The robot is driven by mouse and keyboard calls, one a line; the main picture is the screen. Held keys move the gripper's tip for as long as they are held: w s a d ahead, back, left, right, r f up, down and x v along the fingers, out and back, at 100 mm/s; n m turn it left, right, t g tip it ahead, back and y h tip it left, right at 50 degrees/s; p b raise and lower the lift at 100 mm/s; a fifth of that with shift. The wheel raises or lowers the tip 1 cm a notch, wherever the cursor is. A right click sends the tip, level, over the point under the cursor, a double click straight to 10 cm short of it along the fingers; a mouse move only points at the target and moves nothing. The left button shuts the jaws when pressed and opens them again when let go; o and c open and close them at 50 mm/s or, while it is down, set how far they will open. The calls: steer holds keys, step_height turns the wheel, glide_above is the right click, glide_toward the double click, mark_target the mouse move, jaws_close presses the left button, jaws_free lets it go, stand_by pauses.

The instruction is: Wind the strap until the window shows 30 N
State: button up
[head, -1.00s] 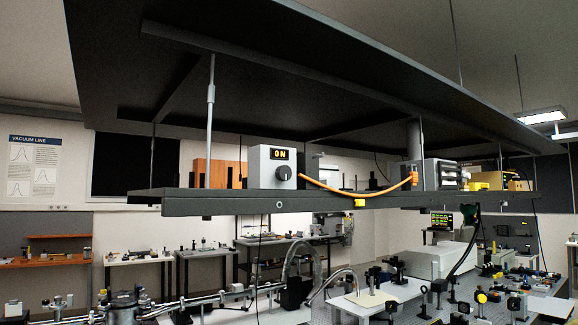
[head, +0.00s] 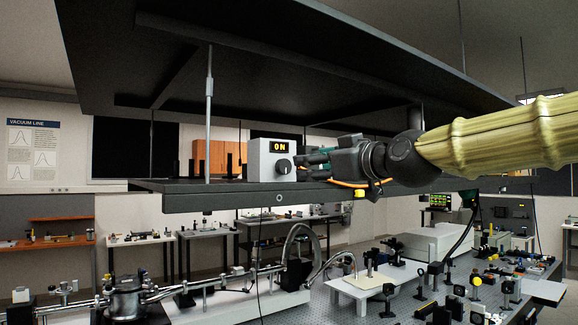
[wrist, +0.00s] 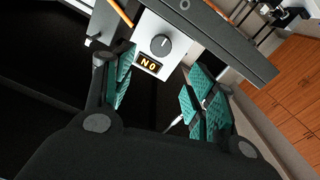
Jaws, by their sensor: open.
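The small light grey box (head: 261,158) stands on the overhead dark shelf. Its window (head: 281,144) reads 0 N, and the dark round knob (head: 284,166) is below it. In the wrist view the box's face (wrist: 176,26) appears turned over, with the knob (wrist: 160,44) and the window (wrist: 149,65) between my finger directions. An orange strap (head: 347,184) runs right along the shelf, partly hidden by my gripper. My gripper (head: 309,164) is open just right of the knob, pointing at it. In the wrist view its teal-padded fingers (wrist: 160,90) are spread and empty, apart from the knob.
The shelf's front edge (head: 230,200) runs below the box and my gripper. A dark upper panel (head: 300,75) hangs above, and a vertical rod (head: 208,110) stands left of the box. An optics table (head: 440,290) lies lower down.

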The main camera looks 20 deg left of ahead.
mark_target(286, 166)
steer(key=p+x, duration=0.5)
steer(key=x, duration=0.4)
steer(key=shift+p+x, duration=0.35)
steer(key=shift+x, duration=0.55)
steer(key=shift+f, duration=0.1)
steer(key=c, duration=1)
